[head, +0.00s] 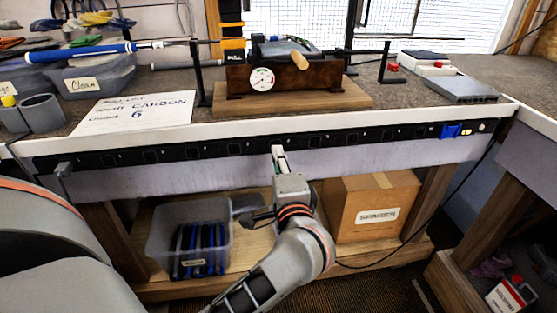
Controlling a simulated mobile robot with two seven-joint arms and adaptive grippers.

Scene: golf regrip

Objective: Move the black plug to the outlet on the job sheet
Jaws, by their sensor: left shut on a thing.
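My left gripper (278,152) is at the black outlet strip (203,149), near the middle of the bench's front edge. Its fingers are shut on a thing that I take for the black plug. The plug itself is hidden by the fingers and the dark strip, so I cannot tell if it sits in an outlet. The strip has several outlets in a row. The job sheet (136,112) lies on the bench at the left and reads "Shaft CARBON" and "Outlet 6". My right gripper is out of view.
A blue plug (450,131) is at the strip's right end. A black cable (432,207) hangs at the right. Below the bench are a clear bin (160,238) and a "SPARES" box (350,215). On top stand a gauge fixture (245,80) and a golf club (100,51).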

